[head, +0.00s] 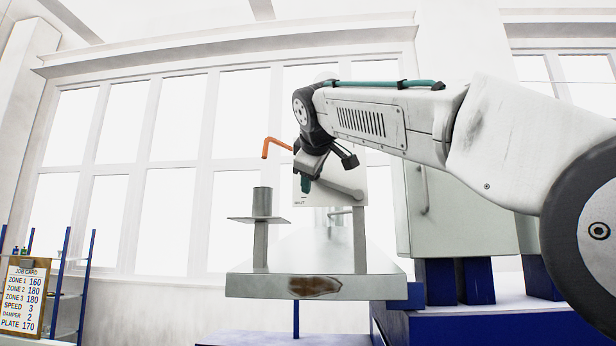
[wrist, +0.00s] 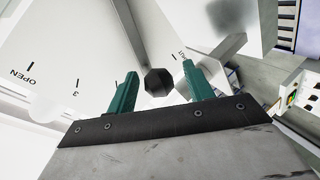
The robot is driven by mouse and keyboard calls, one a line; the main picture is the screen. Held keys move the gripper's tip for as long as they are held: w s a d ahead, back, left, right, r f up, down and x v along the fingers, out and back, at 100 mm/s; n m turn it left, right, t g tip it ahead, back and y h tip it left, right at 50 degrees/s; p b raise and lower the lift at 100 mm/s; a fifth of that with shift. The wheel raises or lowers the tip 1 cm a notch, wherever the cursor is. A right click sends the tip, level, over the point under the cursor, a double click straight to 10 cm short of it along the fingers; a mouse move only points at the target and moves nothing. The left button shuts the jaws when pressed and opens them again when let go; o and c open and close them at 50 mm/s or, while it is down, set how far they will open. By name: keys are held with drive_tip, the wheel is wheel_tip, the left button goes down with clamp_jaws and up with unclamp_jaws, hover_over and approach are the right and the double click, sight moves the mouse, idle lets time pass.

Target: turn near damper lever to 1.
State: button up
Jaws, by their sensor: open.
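In the wrist view, a dark faceted knob (wrist: 158,82), which looks like the damper lever's end, sits between the two green fingers of my gripper (wrist: 159,70). The fingers are open, one on each side of it; I cannot tell whether either touches it. A white scale plate (wrist: 60,55) behind carries tick marks, with OPEN and 3 readable at left and partly hidden lettering near the right finger. In the head view, my gripper (head: 305,185) points down in front of the white plate (head: 345,180) and hides the knob.
An orange bent bar (head: 277,145) sticks out left of the plate. A short grey cylinder (head: 262,202) stands on a bracket above the grey bench (head: 255,284). A pale cabinet (head: 460,205) stands at right. A job card (head: 25,297) at lower left reads DAMPER 2.

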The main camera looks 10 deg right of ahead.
drive_tip(key=d+v, duration=0.1)
drive_tip(key=v, duration=0.6)
drive_tip(key=shift+s+a, duration=0.15)
drive_tip(key=shift+a, duration=0.35)
drive_tip(key=s+d+f+m+g, duration=0.2)
drive_tip(key=s+d+f, duration=0.15)
drive_tip(key=f, duration=0.55)
drive_tip(key=s+d+f+m+g, duration=0.1)
drive_tip(key=s+d+f+g, duration=0.15)
drive_tip(key=s+f, duration=0.4)
drive_tip(key=s+d+f+m+g, duration=0.2)
drive_tip(key=s+d+f, duration=0.15)
drive_tip(key=f, duration=0.75)
drive_tip(key=s+d+f+m+g+y, duration=0.1)
drive_tip(key=s+f+m+g, duration=0.1)
drive_tip(key=s+f, duration=0.8)
drive_tip(key=s+d+f+m+g+y, duration=0.1)
drive_tip(key=s+d+f+m+g, duration=0.1)
drive_tip(key=s+f, duration=0.8)
wheel_tip(320, 180, down, 8)
drive_tip(key=shift+s+r+m+g, duration=0.1)
drive_tip(key=shift+s+m+g, duration=0.2)
drive_tip(key=shift+m+g, duration=0.6)
